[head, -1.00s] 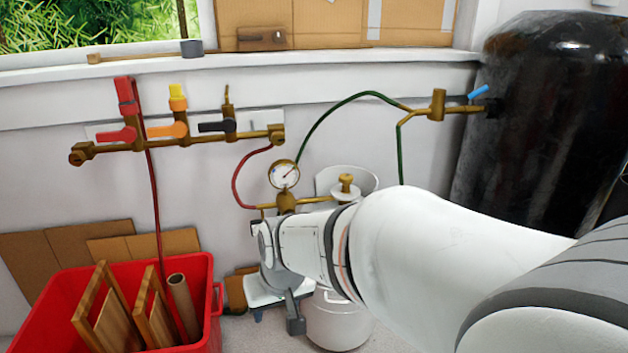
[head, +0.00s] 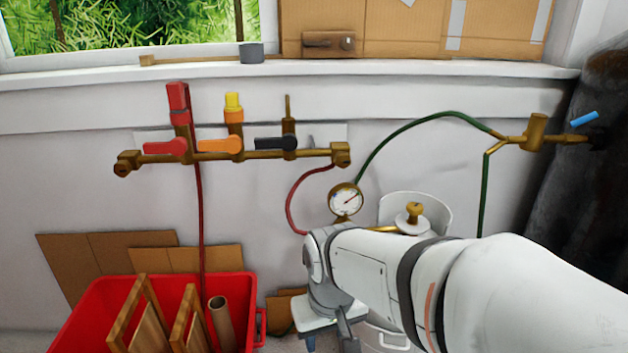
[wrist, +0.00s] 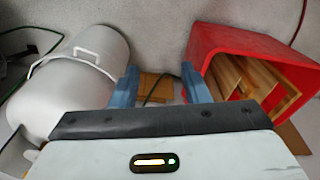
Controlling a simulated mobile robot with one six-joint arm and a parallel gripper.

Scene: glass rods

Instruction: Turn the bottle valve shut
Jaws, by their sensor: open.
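The white gas bottle (head: 437,207) stands against the wall behind my arm, its lower body partly hidden. Its brass valve knob (head: 414,212) sits on top, above my forearm. A brass pipe runs left from it towards a round gauge (head: 345,201). My gripper (wrist: 160,84) points down to the left of the bottle, apart from the valve. Its two blue fingers are spread with nothing between them.
A red crate (head: 258,295) with wooden frames and a cardboard tube stands left of my gripper, and close on the right in the wrist view (wrist: 225,40). A brass manifold (head: 240,155) with coloured levers is on the wall. A dark tank (head: 590,190) stands at right.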

